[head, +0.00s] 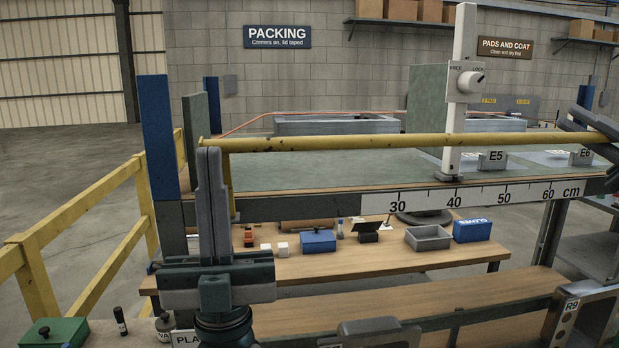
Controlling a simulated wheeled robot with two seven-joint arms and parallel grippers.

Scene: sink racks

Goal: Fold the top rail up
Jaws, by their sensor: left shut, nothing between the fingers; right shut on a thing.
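The top rail (380,143) is a long yellow bar that runs almost level across the head view, above the bench edge with the cm scale. A yellow post (227,185) drops from near its left end. My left gripper (208,152) points up with its grey fingers together and empty. Its tips overlap the rail's left end in the picture; I cannot tell if they touch. My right gripper (592,135) is at the far right edge, its dark fingers shut on the rail near its right end. Part of that gripper is cut off by the frame.
A white upright post (460,110) with a FREE/LOCK knob (470,82) stands behind the rail. A blue post (158,130) stands left. A lower shelf holds a blue box (318,241), a grey tray (428,238) and small items. Yellow guard rails (95,205) run along the left.

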